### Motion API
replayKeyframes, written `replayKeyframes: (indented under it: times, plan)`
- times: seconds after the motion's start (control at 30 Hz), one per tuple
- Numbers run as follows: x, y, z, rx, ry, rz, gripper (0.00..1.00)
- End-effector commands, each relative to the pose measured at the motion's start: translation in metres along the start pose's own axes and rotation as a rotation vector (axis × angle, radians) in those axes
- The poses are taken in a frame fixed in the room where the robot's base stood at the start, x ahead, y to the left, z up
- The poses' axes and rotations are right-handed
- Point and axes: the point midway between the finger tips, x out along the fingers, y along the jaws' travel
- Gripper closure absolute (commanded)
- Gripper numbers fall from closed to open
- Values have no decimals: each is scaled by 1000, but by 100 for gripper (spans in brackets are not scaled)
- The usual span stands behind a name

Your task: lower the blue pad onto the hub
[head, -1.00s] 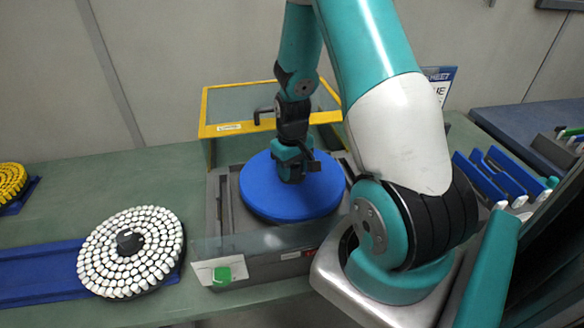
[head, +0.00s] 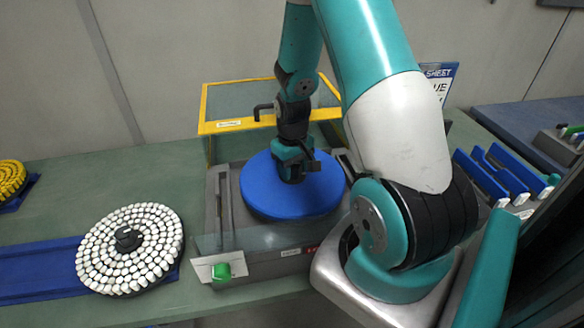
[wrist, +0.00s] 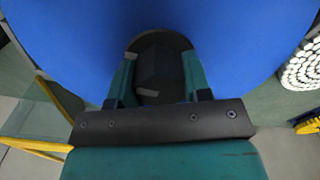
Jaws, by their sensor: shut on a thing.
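The blue pad (head: 270,200) is a wide round disc, lying about level over the grey machine (head: 226,235) in the head view. My gripper (head: 291,178) is at the middle of the pad, pointing down. In the wrist view the pad (wrist: 225,35) fills most of the picture, and my gripper's fingers (wrist: 155,75) are shut on a dark grip at its centre. The hub is hidden under the pad. I cannot tell whether the pad rests on it or hangs just above.
A yellow-edged clear guard (head: 225,124) stands open behind the pad. A round tray of white vials (head: 150,245) sits on a blue strip (head: 40,272) at left. Blue racks (head: 485,178) stand at right.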

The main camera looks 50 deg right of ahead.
Motion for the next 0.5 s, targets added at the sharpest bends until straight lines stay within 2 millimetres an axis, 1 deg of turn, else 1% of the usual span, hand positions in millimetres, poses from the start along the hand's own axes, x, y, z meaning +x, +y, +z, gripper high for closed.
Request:
replayKeyframes:
  times: [0.5]
  plan:
    - [13,0,0,0,1,0,100]
